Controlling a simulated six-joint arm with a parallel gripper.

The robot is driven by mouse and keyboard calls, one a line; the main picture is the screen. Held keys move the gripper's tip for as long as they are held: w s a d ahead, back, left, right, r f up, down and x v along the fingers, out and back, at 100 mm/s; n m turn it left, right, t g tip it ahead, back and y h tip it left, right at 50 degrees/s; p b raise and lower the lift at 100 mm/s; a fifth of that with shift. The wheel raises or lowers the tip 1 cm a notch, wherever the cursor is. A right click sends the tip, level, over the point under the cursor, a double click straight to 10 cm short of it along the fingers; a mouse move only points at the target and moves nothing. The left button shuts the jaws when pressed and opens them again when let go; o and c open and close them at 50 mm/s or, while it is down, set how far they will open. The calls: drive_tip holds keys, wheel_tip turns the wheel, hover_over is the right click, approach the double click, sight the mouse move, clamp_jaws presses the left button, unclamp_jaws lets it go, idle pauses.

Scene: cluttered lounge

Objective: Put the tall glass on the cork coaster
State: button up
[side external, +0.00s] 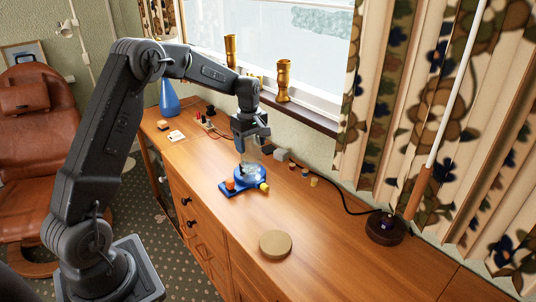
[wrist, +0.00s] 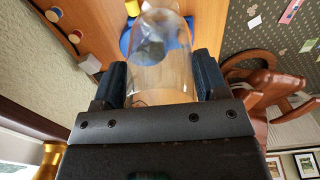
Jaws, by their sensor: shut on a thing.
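The tall clear glass (wrist: 160,52) is between the two dark fingers of my gripper (wrist: 161,80) in the wrist view. My gripper (side external: 250,137) is shut on it. In the side view the glass (side external: 251,155) hangs below the fingers, faint and see-through, over or just behind a blue object; I cannot tell whether they touch. The round tan cork coaster (side external: 275,244) lies flat and bare on the wooden cabinet top, nearer the camera than the glass. The coaster is not recognisable in the wrist view.
The blue object (side external: 229,189) has orange and yellow parts. Several small items, including a grey block (side external: 282,155), stand along the window side. A lamp base (side external: 384,229) with a black cord stands at right. A blue vase (side external: 169,101) is at the far end. Wood around the coaster is clear.

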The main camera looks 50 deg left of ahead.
drive_tip(key=shift+s+a+r, duration=0.8)
drive_tip(key=shift+a, duration=0.1)
drive_tip(key=shift+s+d+r, duration=0.1)
drive_tip(key=shift+s, duration=0.05)
drive_tip(key=s+d+r, duration=0.2)
drive_tip(key=s+d, duration=0.7)
drive_tip(key=d, duration=0.3)
drive_tip(key=w+d+f, duration=0.4)
drive_tip(key=d+f, duration=0.6)
drive_tip(key=f, duration=0.1)
drive_tip(key=shift+w, duration=0.2)
drive_tip(key=shift+f, duration=0.15)
drive_tip(key=o, duration=1.4)
